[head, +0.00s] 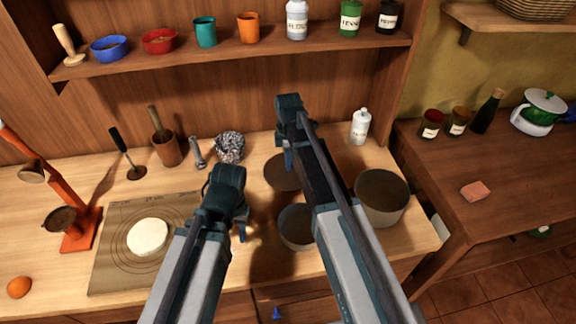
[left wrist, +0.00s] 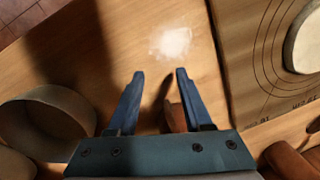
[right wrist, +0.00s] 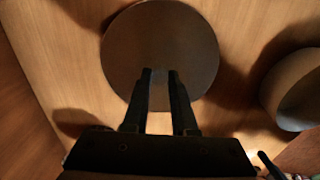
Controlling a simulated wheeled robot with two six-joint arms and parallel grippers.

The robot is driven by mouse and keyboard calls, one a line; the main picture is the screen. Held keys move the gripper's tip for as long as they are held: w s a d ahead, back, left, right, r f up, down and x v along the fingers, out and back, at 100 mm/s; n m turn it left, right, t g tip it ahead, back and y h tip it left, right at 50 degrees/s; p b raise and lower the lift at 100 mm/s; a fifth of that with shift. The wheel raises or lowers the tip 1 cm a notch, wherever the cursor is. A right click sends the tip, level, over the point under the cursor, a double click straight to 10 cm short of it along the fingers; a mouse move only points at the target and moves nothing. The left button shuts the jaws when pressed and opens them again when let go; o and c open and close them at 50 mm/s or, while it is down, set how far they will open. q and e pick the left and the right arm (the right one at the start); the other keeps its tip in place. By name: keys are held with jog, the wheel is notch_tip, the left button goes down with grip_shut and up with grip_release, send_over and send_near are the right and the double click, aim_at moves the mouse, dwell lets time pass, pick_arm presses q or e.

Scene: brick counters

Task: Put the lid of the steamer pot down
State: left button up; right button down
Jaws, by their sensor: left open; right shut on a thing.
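A round, flat brown lid (head: 283,174) is under my right gripper (head: 288,162), near the back of the wooden counter. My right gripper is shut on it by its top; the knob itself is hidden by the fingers. In the right wrist view the lid (right wrist: 160,30) lies beyond the shut fingertips (right wrist: 160,74), with a shadow beside it; a gap to the counter cannot be told. A round pot (head: 293,228) stands in front, partly behind my right arm. A wider round pot (head: 384,212) stands to the right. My left gripper (head: 241,226) is open and empty above the counter.
A board (head: 110,262) with dough (head: 148,237) lies at left. A whisk-like metal ball (head: 230,148), a mortar (head: 166,150) and a white bottle (head: 360,127) stand along the back. A white powder patch (left wrist: 170,42) lies beyond my left fingertips. A shelf (head: 250,55) overhangs the back.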

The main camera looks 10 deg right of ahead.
pick_arm(q)
jog(key=shift+r, duration=0.1)
jog(key=shift+f, duration=0.25)
pick_arm(e)
jog(key=shift+f, duration=0.15)
pick_arm(q)
jog(key=shift+r, duration=0.1)
pick_arm(e)
jog(key=c, duration=0.7)
grip_release()
pick_arm(q)
jog(key=shift+r, duration=0.1)
pick_arm(e)
jog(key=shift+r, duration=0.2)
